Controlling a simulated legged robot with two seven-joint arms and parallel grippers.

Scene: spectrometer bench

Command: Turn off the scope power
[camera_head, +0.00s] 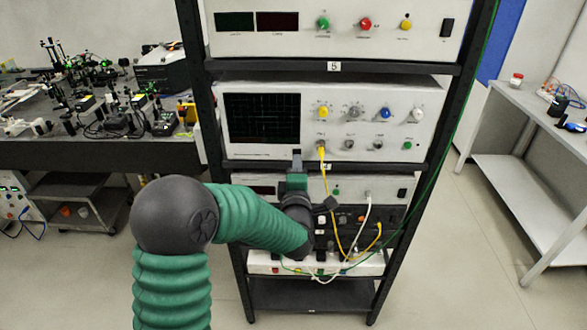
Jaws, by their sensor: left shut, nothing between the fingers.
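The scope (310,130) is a white instrument with a dark gridded screen on the middle shelf of a black rack. Its right side has yellow, grey, blue and white knobs on top. Below them are a yellow cable's plug, grey connectors and a small green knob or button (407,146). Which control is the power is not clear. My left gripper (297,158) is shut and empty, pointing up in front of the scope's lower edge, just below and right of the screen. Whether it touches the panel cannot be told. My right gripper is not in view.
A yellow cable (326,185) hangs from the scope panel to the units below, right of my left gripper. White and green cables hang nearby. Another white instrument (345,40) sits above. An optics bench stands left, a grey table (520,115) right.

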